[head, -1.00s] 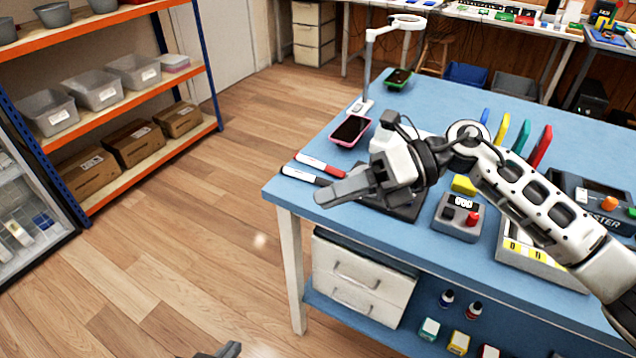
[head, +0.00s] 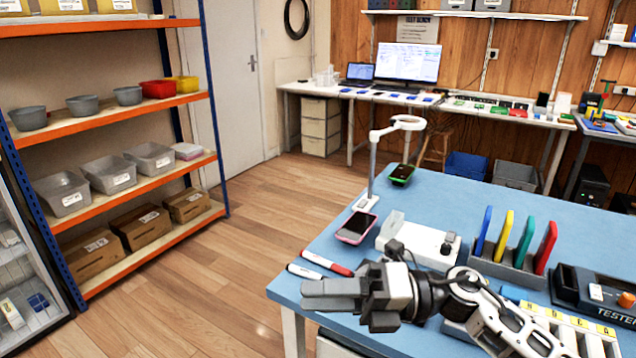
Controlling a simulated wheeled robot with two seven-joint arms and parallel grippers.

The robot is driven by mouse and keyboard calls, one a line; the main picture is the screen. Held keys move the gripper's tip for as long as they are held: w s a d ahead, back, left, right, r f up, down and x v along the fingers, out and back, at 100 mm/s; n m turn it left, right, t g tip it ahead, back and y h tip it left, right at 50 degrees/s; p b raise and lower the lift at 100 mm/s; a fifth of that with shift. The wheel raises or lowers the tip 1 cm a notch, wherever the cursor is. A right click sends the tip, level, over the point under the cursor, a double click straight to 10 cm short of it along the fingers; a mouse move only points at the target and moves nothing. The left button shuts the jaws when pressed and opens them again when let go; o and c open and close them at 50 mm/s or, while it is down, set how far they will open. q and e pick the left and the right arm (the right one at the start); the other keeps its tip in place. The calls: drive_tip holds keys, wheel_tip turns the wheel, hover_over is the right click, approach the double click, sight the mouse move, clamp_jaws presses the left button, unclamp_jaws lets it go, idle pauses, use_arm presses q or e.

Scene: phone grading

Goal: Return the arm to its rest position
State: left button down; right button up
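My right arm comes in from the lower right over the blue workbench (head: 450,190). My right gripper (head: 306,295) points left above the bench's front left edge. Its fingers look close together, seen from the side, and I cannot make out a gap or anything held. My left gripper is not in view. A pink-cased phone (head: 356,227) lies on the bench beyond the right gripper. A green-cased phone (head: 402,174) lies farther back.
A white lamp (head: 372,165) stands at the bench's left edge. A white device (head: 418,243), a rack of coloured panels (head: 510,262) and a tester (head: 600,292) stand near the arm. Open floor (head: 225,270) is at left.

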drive_tip(key=s+d+f+m+t+h, duration=0.1)
drive_tip(key=d+f+m+t+h, duration=0.55)
drive_tip(key=m, duration=0.95)
drive_tip(key=s+d+f+m+t+h, duration=0.1)
drive_tip(key=d+f+m+t+h, duration=0.35)
drive_tip(key=m+t, duration=0.85)
drive_tip(key=s+d+f+m+g+h, duration=0.2)
drive_tip(key=s+f+m+g+h, duration=0.2)
drive_tip(key=s+f+m+g, duration=0.4)
wheel_tip(320, 180, down, 6)
drive_tip(key=s+m, duration=0.1)
drive_tip(key=s, duration=0.1)
drive_tip(key=shift+s+r, duration=0.2)
drive_tip(key=shift+s, duration=0.1)
drive_tip(key=shift+d+m+g, duration=0.15)
drive_tip(key=shift+m+g, duration=0.1)
drive_tip(key=shift+m, duration=0.05)
